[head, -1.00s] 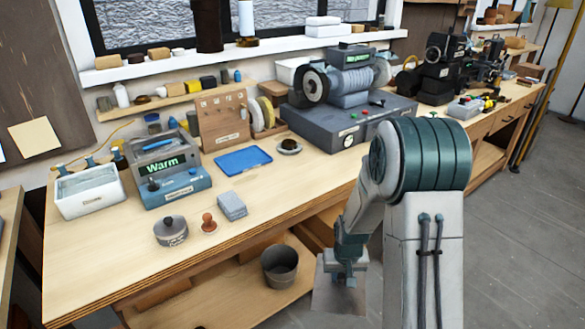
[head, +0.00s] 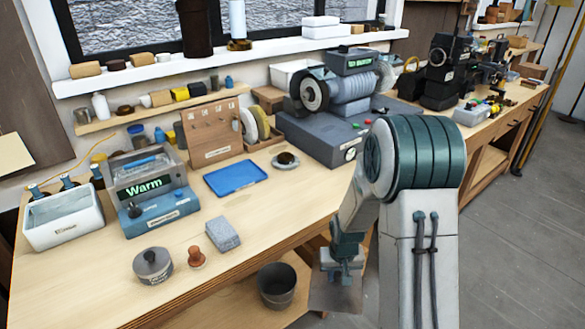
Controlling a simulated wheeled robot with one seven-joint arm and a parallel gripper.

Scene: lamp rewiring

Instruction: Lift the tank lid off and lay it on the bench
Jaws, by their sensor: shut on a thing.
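My gripper (head: 341,272) hangs low in front of the bench edge, pointing down. A grey and blue tank unit (head: 160,212) with a green "Warm" display stands on the left of the bench (head: 90,285). Its upper part looks open, with blue items inside, though this is hard to make out.
A white basin (head: 65,225) stands left of the tank unit. A lidded pot (head: 153,267), a wooden stamp (head: 197,258), a grey block (head: 223,234) and a blue tray (head: 235,178) lie on the bench. A dark bucket (head: 276,286) sits on the shelf below. Bare bench shows right of the block.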

